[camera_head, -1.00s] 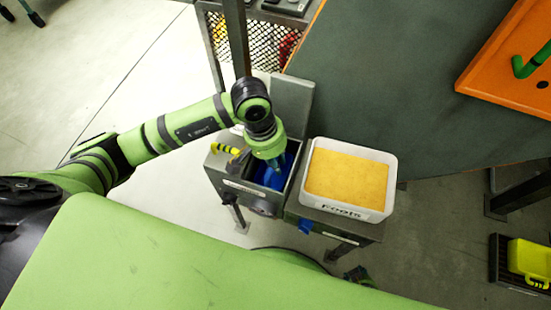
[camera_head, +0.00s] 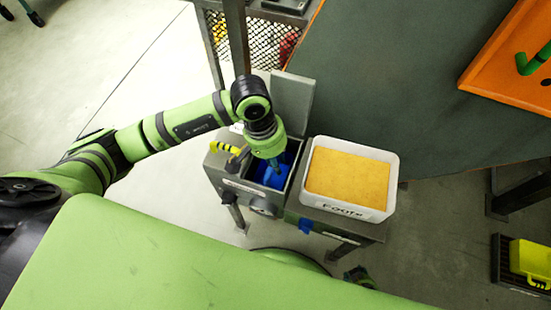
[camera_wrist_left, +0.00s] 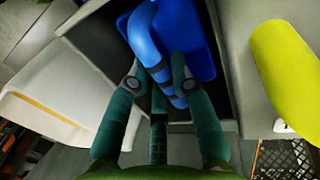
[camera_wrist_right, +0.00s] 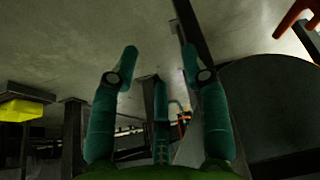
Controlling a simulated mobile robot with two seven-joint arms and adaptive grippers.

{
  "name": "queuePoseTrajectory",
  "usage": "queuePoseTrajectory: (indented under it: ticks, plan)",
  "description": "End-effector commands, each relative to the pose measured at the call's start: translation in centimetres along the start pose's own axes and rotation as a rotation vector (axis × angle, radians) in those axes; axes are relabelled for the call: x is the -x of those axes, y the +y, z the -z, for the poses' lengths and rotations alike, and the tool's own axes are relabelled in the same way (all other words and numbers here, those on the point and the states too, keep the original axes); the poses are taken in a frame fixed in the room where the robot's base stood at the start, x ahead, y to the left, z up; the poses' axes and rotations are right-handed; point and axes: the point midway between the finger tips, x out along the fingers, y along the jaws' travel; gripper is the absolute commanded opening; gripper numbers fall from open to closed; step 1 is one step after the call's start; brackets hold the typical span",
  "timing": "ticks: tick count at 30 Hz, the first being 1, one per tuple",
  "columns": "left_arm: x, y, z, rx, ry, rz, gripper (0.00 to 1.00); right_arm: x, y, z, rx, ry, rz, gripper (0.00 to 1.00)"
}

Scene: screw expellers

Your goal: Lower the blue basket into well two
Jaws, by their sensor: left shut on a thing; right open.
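The blue basket (camera_head: 274,181) is inside the open top of a grey metal well box (camera_head: 228,179), seen from above in the head view. Its lower part is hidden by the walls, and I cannot tell if it touches the bottom. My left gripper (camera_head: 272,164) is right above it, pointing down. In the left wrist view the fingers (camera_wrist_left: 154,72) are shut on the basket's blue handle (camera_wrist_left: 147,42), with the basket body (camera_wrist_left: 190,30) beside it between grey walls. I cannot read the well's label. My right gripper (camera_wrist_right: 160,58) is open and empty, away from the box.
A white tub (camera_head: 317,205) of yellow-orange material stands close right of the well box. A yellow-and-black handle (camera_head: 223,148) sticks up at the box's left side. A raised grey panel (camera_head: 292,98) stands behind. A yellow container (camera_head: 530,262) is far right.

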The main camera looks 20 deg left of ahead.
Motion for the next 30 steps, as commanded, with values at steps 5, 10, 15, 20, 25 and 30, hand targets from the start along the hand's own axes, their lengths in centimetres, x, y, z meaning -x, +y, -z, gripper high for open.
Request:
queuePoseTrajectory:
  ticks: [5,10,15,20,25,30]
  plan:
    - [0.1,0.0,0.0,0.000,0.001,-0.001,0.00,0.0,0.0,0.0,0.000,0.000,0.000,0.46]
    - [0.1,0.0,0.0,0.000,0.000,-0.001,0.00,0.1,-0.3,-0.1,-0.002,-0.001,0.003,0.46]
    - [-0.1,0.0,0.0,0.000,0.000,-0.001,0.00,-0.2,-0.2,-0.3,-0.002,-0.002,0.003,0.46]
    - [-0.5,-0.1,0.0,0.000,0.000,-0.001,0.00,-0.6,-0.2,-0.5,-0.001,-0.002,0.001,0.46]
    - [-0.8,-0.1,0.0,0.000,0.001,-0.001,0.00,-1.0,-0.1,-0.7,-0.002,-0.003,0.000,0.46]
    - [-1.2,-0.2,0.0,0.000,0.001,0.000,0.00,-1.4,0.0,-1.0,-0.002,-0.006,-0.002,0.46]
